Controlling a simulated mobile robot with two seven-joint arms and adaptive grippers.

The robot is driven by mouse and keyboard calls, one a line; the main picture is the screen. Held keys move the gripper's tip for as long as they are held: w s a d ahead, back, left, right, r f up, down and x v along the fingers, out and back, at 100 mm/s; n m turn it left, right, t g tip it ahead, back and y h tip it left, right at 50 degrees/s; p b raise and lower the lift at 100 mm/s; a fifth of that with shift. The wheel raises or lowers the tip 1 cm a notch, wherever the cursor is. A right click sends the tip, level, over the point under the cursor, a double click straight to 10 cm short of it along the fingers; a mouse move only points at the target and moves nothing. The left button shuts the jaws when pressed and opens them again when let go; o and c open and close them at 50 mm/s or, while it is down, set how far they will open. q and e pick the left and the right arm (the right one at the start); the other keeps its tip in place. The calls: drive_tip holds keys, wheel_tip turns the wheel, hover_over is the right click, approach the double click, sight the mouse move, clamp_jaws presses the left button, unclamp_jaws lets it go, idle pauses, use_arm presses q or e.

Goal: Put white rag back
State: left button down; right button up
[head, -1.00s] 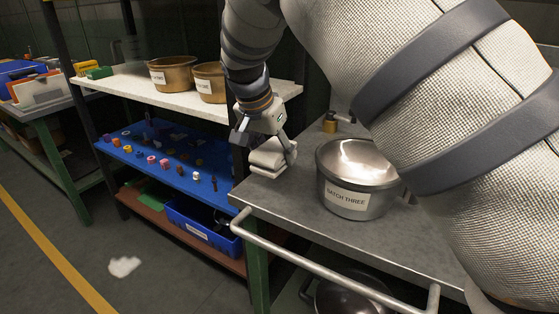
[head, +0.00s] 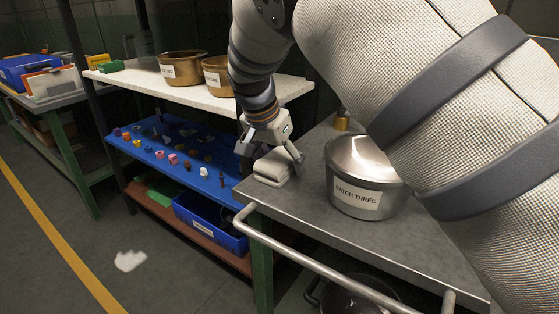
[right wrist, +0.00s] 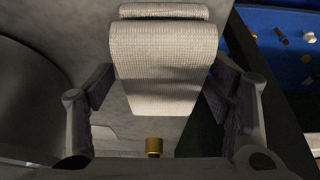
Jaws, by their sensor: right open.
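The white rag (head: 272,168) is folded into a thick pad on the grey metal cart top (head: 305,215), near its left edge and left of the pot. My right gripper (head: 270,152) is open just above it, with a finger on either side. In the right wrist view the rag (right wrist: 165,70) lies between the two open fingers (right wrist: 160,92), with gaps beside it. My left gripper is not in view.
A steel pot (head: 360,180) labelled BATCH THREE stands right of the rag. A brass-coloured weight (head: 342,121) is behind. A shelf with copper pots (head: 180,68) and a blue tray (head: 165,165) of small parts stands left. A white patch (head: 130,260) lies on the floor.

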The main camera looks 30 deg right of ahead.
drive_tip(key=shift+r, duration=0.15)
drive_tip(key=v, duration=1.2)
drive_tip(key=shift+p, duration=0.35)
